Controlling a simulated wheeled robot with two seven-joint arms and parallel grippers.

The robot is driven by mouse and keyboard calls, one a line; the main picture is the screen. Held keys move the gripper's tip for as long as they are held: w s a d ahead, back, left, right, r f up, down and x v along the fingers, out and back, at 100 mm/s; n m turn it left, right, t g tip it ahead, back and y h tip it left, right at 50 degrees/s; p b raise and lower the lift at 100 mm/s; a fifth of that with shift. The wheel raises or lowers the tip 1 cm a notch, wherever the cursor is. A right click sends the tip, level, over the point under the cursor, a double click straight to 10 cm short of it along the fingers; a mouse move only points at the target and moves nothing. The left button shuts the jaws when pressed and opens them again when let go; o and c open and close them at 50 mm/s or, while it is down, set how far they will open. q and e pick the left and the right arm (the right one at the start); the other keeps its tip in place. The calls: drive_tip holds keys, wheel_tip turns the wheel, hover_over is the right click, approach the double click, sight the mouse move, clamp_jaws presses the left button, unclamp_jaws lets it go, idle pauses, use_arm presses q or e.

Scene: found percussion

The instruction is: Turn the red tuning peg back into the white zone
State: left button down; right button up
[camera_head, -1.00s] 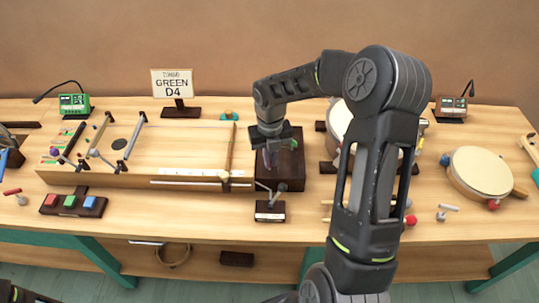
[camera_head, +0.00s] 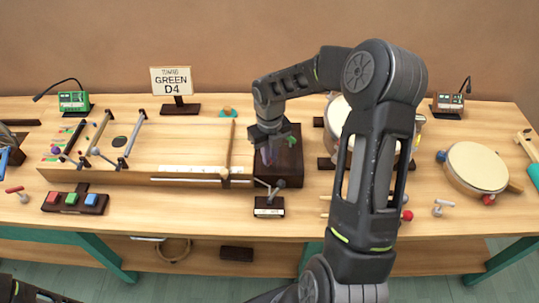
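A long wooden string instrument (camera_head: 185,137) lies on the table at the left and middle, with pegs and coloured marks at its left end. A dark brown box (camera_head: 289,172) stands at its right end. My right gripper (camera_head: 268,155) points down over this box, close to its top; its fingers are small and dark, and I cannot tell whether they are open or hold anything. I cannot make out the red tuning peg or its white zone; the gripper covers part of the box. My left gripper is out of view.
A sign reading GREEN D4 (camera_head: 171,82) stands behind the instrument. A small stand (camera_head: 269,210) is in front of the box, and a block with coloured buttons (camera_head: 76,200) is at front left. A round drum (camera_head: 477,167) lies at the right, beyond my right arm.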

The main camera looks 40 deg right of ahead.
drive_tip(key=o, duration=0.3)
wheel_tip(320, 180, up, 8)
drive_tip(key=shift+f+b, duration=0.1)
drive_tip(key=shift+b, duration=0.2)
drive_tip(key=shift+s+f, duration=0.1)
idle(0.7)
